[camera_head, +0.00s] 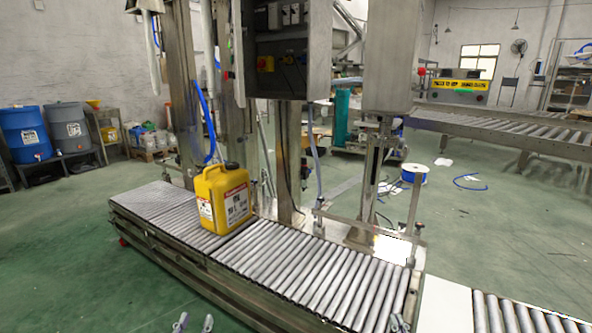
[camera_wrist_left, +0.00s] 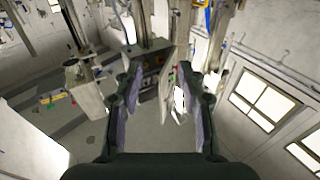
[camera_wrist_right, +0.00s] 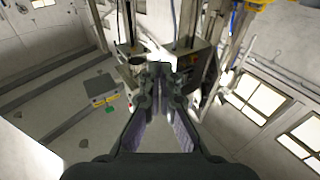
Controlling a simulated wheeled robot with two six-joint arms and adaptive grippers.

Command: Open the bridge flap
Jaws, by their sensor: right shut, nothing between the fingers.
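A flat, pale plate (camera_head: 446,304), which looks like the bridge flap, lies between the main roller conveyor (camera_head: 290,262) and another roller section (camera_head: 515,316) at the lower right. Its near end is cut off by the bottom edge of the head view. My left gripper (camera_head: 194,323) is at the bottom edge, in front of the main conveyor, open and empty. Its spread fingers also show in the left wrist view (camera_wrist_left: 163,88). My right gripper (camera_head: 398,323) is at the bottom edge, just left of the plate. Its fingers are closed together and empty in the right wrist view (camera_wrist_right: 160,78).
A yellow jug (camera_head: 223,198) stands upright on the main conveyor. A steel control cabinet (camera_head: 287,50) and metal posts rise behind it. A blue-and-white spool (camera_head: 412,178) stands behind the conveyor's right end. Green floor (camera_head: 60,250) is clear at left.

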